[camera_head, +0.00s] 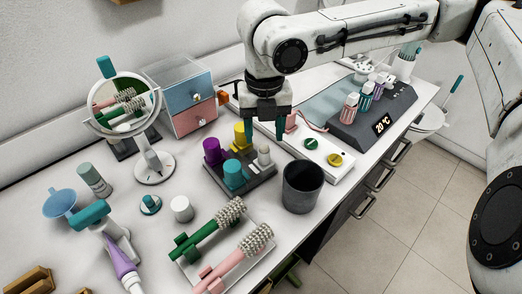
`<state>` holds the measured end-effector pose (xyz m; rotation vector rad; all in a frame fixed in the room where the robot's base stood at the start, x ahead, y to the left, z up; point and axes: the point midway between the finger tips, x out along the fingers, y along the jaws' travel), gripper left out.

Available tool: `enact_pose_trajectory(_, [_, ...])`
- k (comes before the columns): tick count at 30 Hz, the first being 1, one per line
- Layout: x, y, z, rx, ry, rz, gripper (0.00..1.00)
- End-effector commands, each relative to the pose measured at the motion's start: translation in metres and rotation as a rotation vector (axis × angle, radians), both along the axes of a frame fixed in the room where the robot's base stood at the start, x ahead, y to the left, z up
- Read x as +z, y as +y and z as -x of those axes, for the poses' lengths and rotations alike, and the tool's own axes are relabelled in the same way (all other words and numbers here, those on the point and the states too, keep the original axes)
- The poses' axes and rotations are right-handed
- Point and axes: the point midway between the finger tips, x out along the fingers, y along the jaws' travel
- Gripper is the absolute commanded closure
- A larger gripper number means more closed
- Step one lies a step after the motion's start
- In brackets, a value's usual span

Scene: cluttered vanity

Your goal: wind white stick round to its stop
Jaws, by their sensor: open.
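The white stick (264,155) stands upright at the right corner of a dark grey block (258,179). A purple stick (212,152), a yellow stick (242,134) and a teal stick (234,174) stand on the same block. My gripper (266,132) points down with its jaws open and appears empty. In the picture its fingertips are just above the white stick and to the right of the yellow one. I cannot tell the exact height gap. A turning mark or stop on the white stick is too small to see.
A dark cup (302,186) stands right of the block, near the table edge. Green and pink brushes lie on a tray (182,262) in front. A round mirror (153,165) and a drawer box (187,92) stand behind left. A white panel (330,171) with knobs is at right.

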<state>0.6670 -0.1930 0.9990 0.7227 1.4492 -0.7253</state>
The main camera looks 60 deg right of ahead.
Motion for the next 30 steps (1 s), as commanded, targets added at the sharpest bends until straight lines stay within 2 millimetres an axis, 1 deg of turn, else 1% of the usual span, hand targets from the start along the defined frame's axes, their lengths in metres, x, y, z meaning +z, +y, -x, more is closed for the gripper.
enact_pose_trajectory(1, [-0.012, 0.000, 0.000, 0.000, 0.001, -0.002, 0.44])
enact_pose_trajectory(6, [-0.041, 0.001, 0.000, 0.000, 0.000, -0.002, 0.44])
enact_pose_trajectory(9, [-0.053, 0.000, 0.000, -0.001, 0.000, -0.001, 0.44])
enact_pose_trajectory(12, [-0.061, 0.001, -0.001, 0.000, -0.002, -0.001, 0.44])
enact_pose_trajectory(16, [-0.066, 0.001, -0.001, 0.000, -0.002, 0.000, 0.44])
enact_pose_trajectory(24, [-0.067, 0.000, -0.001, 0.000, -0.002, 0.000, 0.45])
enact_pose_trajectory(30, [-0.066, 0.000, -0.001, 0.000, -0.002, 0.000, 0.64])
